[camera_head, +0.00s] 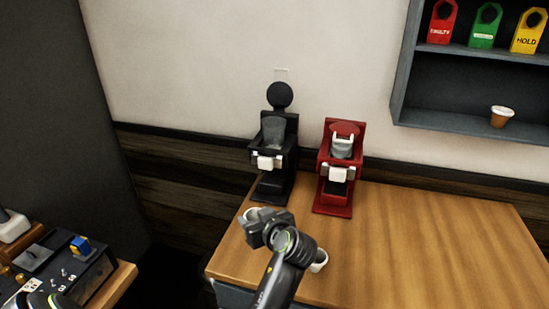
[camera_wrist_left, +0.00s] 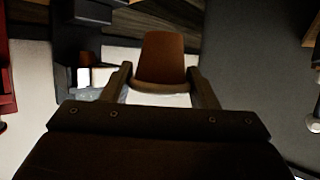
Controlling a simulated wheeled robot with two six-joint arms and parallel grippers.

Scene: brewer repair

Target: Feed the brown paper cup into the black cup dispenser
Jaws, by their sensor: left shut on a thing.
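The black machine with the dispenser (camera_head: 274,145) stands against the wall, above and apart from the gripper in the picture. A round black disc (camera_head: 280,95) rises over its grey hopper. My right gripper is not in view.
A red machine (camera_head: 340,165) stands just right of the black one. A white rounded object (camera_head: 318,262) is partly hidden behind my arm. A wall shelf (camera_head: 455,122) holds coloured tags and another brown cup (camera_head: 501,116). The wooden table (camera_head: 430,240) is clear at right.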

